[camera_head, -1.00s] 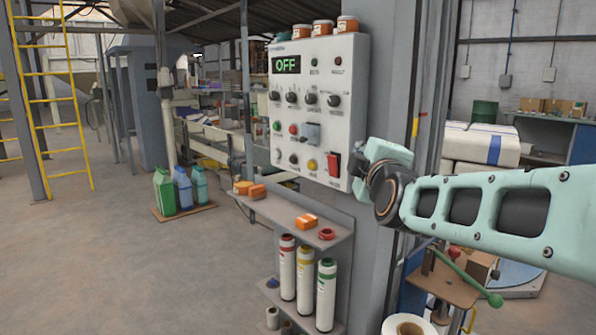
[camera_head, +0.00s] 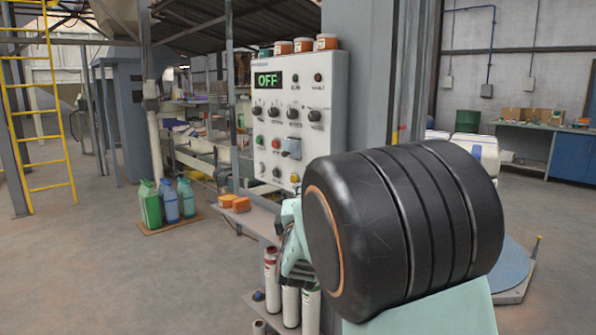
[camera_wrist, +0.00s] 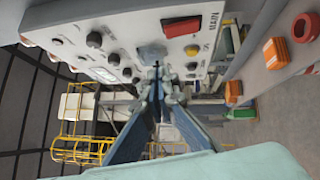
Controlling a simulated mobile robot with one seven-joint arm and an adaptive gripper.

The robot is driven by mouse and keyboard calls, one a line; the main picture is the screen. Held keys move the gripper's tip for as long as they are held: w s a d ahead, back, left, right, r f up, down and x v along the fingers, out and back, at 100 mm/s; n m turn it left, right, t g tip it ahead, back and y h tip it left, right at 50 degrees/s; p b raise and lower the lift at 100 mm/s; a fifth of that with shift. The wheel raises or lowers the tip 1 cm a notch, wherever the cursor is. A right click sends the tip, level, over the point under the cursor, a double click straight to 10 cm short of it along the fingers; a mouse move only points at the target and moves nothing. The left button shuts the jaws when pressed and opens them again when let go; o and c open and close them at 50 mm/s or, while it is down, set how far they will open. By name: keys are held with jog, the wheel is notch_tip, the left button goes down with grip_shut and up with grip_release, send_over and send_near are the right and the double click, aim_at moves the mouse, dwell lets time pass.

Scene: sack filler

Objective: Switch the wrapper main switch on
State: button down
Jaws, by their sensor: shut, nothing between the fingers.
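The wrapper control panel (camera_head: 279,89) is a white box on a grey column, and its display (camera_head: 268,80) reads OFF. In the wrist view the red switch (camera_wrist: 181,27), marked MAIN, sits near the panel's edge. In the head view my arm hides that switch. My gripper shows in the wrist view (camera_wrist: 158,72), shut and empty, its fingertips in front of the panel face, below the red switch in the picture and near a grey-blue block (camera_wrist: 151,53). I cannot tell whether they touch anything. In the head view the fingertips are hidden.
Black knobs (camera_head: 315,115), a green button (camera_head: 259,140) and a yellow button (camera_head: 294,178) crowd the panel. Jars (camera_head: 303,45) stand on top. A shelf with orange blocks (camera_head: 241,204) and white tubes (camera_head: 271,268) is below.

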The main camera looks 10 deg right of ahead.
jog(key=shift+w+a+f, duration=0.15)
jog(key=shift+a+f, duration=0.15)
jog(key=shift+f, duration=0.5)
jog(key=shift+w, duration=0.1)
jog(key=d+x, duration=0.2)
jog(key=x, duration=1)
jog(key=shift+d+b, duration=0.3)
jog(key=shift+d, duration=0.15)
jog(key=shift+w+r, duration=0.15)
jog(key=shift+r, duration=0.1)
